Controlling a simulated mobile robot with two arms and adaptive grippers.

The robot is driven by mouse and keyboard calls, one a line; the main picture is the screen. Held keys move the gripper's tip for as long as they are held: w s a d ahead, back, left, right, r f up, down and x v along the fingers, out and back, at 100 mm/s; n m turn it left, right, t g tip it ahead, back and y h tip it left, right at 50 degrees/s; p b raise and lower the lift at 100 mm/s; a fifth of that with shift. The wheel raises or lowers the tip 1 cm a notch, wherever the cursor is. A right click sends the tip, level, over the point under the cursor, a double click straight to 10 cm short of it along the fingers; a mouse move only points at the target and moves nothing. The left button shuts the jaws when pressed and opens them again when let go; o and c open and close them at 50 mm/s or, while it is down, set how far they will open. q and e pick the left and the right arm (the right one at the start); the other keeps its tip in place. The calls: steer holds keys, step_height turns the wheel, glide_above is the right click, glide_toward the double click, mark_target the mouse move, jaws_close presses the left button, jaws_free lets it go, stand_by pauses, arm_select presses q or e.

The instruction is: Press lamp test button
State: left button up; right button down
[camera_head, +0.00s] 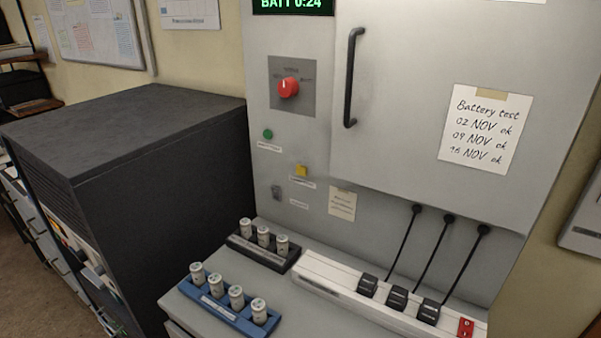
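A grey console cabinet (352,190) fills the middle and right. Neither of my grippers is in view.
A cabinet door with a black handle (351,78) carries a battery test note (486,130). On the ledge below stand a blue rack (211,312), a black rack (268,259) and a white power strip (317,276) with three plugs. A dark cabinet (130,125) stands left.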

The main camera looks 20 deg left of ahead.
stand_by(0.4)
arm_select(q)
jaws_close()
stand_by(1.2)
